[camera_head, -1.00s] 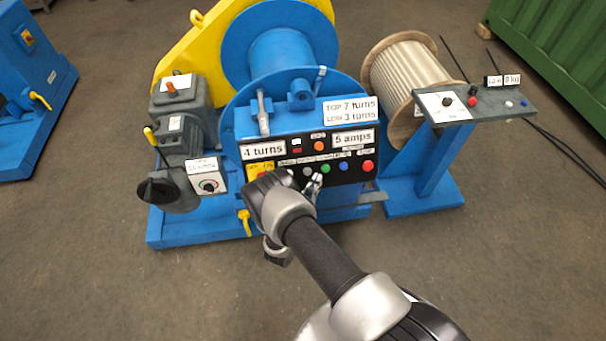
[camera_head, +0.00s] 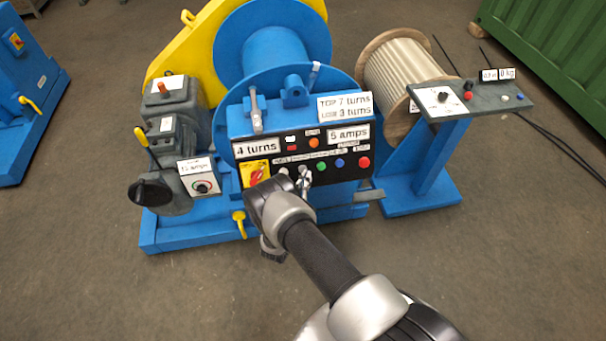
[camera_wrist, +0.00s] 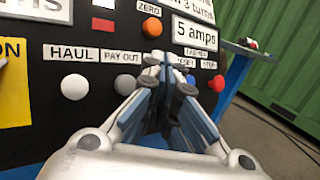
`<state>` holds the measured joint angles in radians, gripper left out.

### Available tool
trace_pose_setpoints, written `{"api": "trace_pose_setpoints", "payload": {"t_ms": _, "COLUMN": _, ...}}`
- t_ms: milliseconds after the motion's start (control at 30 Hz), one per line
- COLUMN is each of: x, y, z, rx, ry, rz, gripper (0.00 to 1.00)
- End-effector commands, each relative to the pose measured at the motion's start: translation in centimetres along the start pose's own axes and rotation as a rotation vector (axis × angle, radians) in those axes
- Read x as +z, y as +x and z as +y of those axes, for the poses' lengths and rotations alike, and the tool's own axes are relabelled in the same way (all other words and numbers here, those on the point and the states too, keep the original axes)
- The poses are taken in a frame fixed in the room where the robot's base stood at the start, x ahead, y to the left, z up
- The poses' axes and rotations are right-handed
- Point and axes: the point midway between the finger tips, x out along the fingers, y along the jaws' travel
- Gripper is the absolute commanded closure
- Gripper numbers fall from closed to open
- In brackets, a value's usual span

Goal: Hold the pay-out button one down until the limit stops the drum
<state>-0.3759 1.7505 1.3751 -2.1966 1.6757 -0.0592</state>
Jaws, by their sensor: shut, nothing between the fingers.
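The pay-out button (camera_wrist: 124,84) is a pale grey round button under a PAY OUT label in the wrist view. It stands out from the black panel (camera_head: 345,192), just right of the white HAUL button (camera_wrist: 75,87). My gripper (camera_wrist: 165,82) is shut and empty, with its fingertips pointing at the panel just right of the pay-out button in the wrist view. In the head view my gripper (camera_head: 304,178) overlaps the pay-out button's place. I cannot tell whether it touches. The drum (camera_head: 274,55) stands behind the panel. Displays read 4 turns (camera_head: 256,147) and 5 amps (camera_head: 348,134).
Green (camera_head: 321,168), blue (camera_head: 339,163) and red (camera_head: 364,161) buttons sit to the right. A yellow plate with a red switch (camera_head: 257,175) is on the left. A rope reel (camera_head: 402,70) and a control stand (camera_head: 470,100) stand right of the machine.

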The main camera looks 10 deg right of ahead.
Motion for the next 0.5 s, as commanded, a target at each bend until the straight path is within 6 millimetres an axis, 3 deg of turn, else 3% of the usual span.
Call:
{"api": "trace_pose_setpoints", "payload": {"t_ms": 200, "x": -1.8, "y": 1.8, "z": 1.4, "rx": -0.001, "ry": 0.001, "rz": -0.001, "gripper": 1.0}}
{"api": "trace_pose_setpoints", "payload": {"t_ms": 500, "x": -2.0, "y": 2.8, "z": 2.0, "rx": 0.0, "ry": -0.001, "rz": 0.0, "gripper": 1.0}}
